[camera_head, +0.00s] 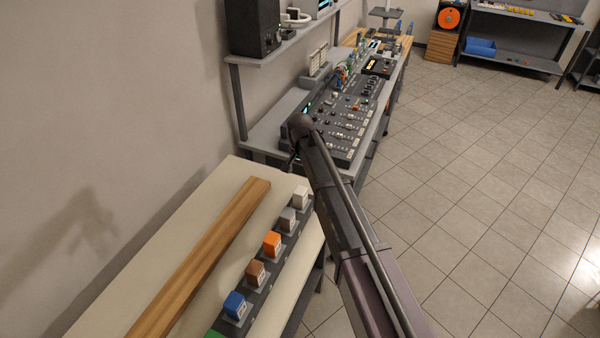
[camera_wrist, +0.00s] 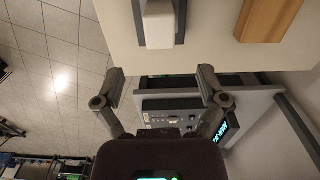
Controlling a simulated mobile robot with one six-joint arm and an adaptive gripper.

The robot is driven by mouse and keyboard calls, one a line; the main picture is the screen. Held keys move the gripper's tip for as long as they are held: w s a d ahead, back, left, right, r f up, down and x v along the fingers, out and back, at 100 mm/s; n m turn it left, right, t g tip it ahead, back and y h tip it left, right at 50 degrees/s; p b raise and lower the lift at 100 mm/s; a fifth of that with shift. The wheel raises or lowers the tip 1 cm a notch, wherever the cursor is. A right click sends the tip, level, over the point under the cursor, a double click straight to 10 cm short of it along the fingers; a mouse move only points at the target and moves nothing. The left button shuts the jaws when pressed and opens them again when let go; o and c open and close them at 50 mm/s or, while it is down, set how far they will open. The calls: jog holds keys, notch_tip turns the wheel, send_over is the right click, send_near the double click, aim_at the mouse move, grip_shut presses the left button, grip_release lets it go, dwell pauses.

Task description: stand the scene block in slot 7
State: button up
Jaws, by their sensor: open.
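A dark rack (camera_head: 262,282) on the pale table holds several upright blocks in a row: blue (camera_head: 236,305), brown (camera_head: 255,273), orange (camera_head: 272,243), grey (camera_head: 288,219) and white (camera_head: 300,196). I cannot read slot numbers or tell which block is the scene block. In the wrist view my gripper (camera_wrist: 161,80) is open, with nothing between its fingers. The white block (camera_wrist: 159,24) stands at the rack's end, ahead of the fingertips and apart from them. My arm hides the gripper in the head view.
A wooden strip (camera_head: 205,253) lies beside the rack, also at the wrist view's upper right (camera_wrist: 270,18). A mixing console (camera_head: 345,122) stands on the desk beyond the table. A shelf (camera_head: 285,42) with a black speaker (camera_head: 252,26) hangs above. The tiled floor (camera_head: 480,190) at right is clear.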

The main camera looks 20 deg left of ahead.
dwell(0.3)
jog(key=s+d, duration=0.2)
jog(key=d, duration=0.9)
jog(key=s+d, duration=0.2)
jog(key=d, duration=1)
jog(key=s+d, duration=0.6)
jog(key=d, duration=0.4)
jog(key=s+d+n, duration=0.1)
jog(key=s+d, duration=0.6)
jog(key=d, duration=0.3)
jog(key=shift+d, duration=0.15)
jog(key=shift+f+b, duration=1.2)
